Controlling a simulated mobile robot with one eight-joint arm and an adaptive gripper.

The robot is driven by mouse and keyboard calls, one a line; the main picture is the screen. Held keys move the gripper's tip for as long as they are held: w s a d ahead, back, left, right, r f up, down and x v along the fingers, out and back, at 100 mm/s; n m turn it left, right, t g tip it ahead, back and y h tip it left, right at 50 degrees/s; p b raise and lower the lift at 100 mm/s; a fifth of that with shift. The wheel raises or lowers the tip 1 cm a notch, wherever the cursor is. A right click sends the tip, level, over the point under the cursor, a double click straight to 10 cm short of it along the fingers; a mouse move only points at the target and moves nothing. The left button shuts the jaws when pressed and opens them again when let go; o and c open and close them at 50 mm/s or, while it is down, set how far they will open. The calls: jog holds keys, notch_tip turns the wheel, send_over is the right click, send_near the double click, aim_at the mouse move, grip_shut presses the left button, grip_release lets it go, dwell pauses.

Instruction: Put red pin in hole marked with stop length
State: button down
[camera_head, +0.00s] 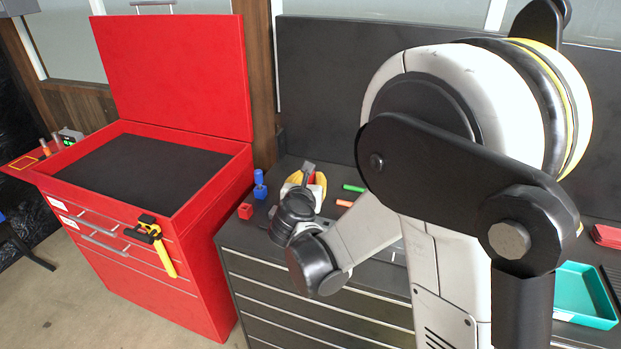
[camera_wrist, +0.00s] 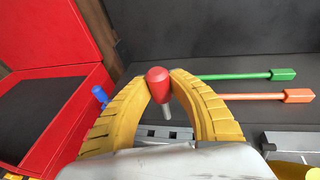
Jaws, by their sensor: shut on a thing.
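My gripper (camera_wrist: 160,82) has two curved yellow ribbed fingers, shut on the red pin (camera_wrist: 157,74). The pin has a rounded red head and a grey metal shank that points down and slightly right in the wrist view. In the head view my gripper (camera_head: 305,182) is over the dark workbench, partly behind my own arm. A grey metal bar with dark openings (camera_wrist: 150,133) lies below the pin in the wrist view, partly hidden by my fingers and gripper body. The pin's shank is apart from it as far as I can see. No stop length marking is legible.
A green rod (camera_wrist: 232,76) and an orange rod (camera_wrist: 240,98) lie on the bench. A blue peg (camera_head: 260,186) and a red block (camera_head: 245,211) stand near its left edge. A red tool chest (camera_head: 215,195) is at left, a teal tray (camera_head: 590,282) at right.

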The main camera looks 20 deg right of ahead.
jog(key=shift+f+b, duration=2.75)
jog(key=shift+f, duration=0.15)
jog(key=shift+f+b, duration=0.2)
jog(key=shift+b, duration=0.35)
jog(key=shift+f+b, duration=0.3)
jog(key=shift+f+b, duration=1.4)
jog(key=shift+f, duration=0.05)
jog(key=c, duration=1.2)
grip_release()
jog(key=shift+s, duration=0.1)
jog(key=v, duration=1.2)
jog(key=shift+d, duration=0.1)
